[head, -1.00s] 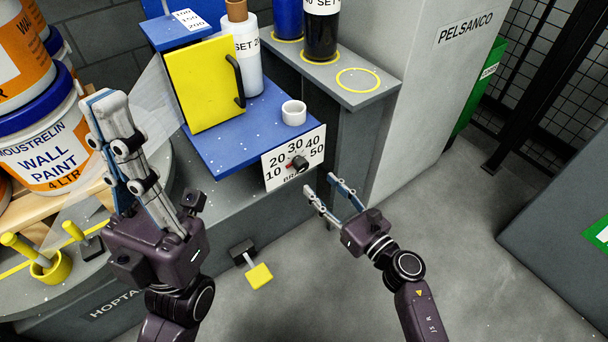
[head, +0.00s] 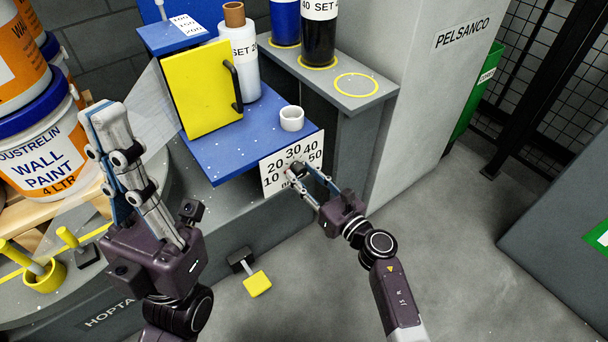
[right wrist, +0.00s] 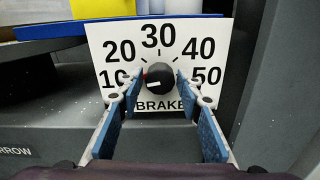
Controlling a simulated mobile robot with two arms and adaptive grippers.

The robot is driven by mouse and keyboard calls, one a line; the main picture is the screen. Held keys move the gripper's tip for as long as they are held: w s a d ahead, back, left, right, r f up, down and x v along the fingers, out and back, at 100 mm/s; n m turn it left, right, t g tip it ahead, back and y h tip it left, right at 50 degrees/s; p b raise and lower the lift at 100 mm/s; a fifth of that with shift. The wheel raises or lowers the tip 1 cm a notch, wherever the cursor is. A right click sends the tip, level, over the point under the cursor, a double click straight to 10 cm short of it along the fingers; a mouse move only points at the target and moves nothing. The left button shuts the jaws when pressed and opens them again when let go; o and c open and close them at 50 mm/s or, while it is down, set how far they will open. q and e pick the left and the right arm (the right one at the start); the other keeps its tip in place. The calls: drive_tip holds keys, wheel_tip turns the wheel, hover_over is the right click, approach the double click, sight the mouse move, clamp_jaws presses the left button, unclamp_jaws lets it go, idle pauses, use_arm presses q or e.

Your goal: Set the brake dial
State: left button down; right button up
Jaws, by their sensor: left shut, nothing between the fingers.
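The brake dial is a dark round knob (right wrist: 159,78) on a white plate (right wrist: 112,40) marked 10 to 50 with "BRAKE" below. A white mark on the knob lies left of its middle, on the side of the 10; some red shows at its left edge. My right gripper (head: 299,173) is open at the dial, with one fingertip on each side of the knob. In the right wrist view the fingertips (right wrist: 160,76) flank the knob; I cannot tell whether they touch it. My left gripper (head: 106,112) is shut and empty, pointing up at the left.
A blue shelf (head: 225,160) above the plate holds a yellow panel (head: 200,90) with a black handle and a white ring (head: 291,118). Paint pails (head: 45,150) stand at the left. A yellow pedal (head: 257,284) is low in front. The floor at right is clear.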

drive_tip(key=c, duration=0.7)
drive_tip(key=shift+c, duration=0.2)
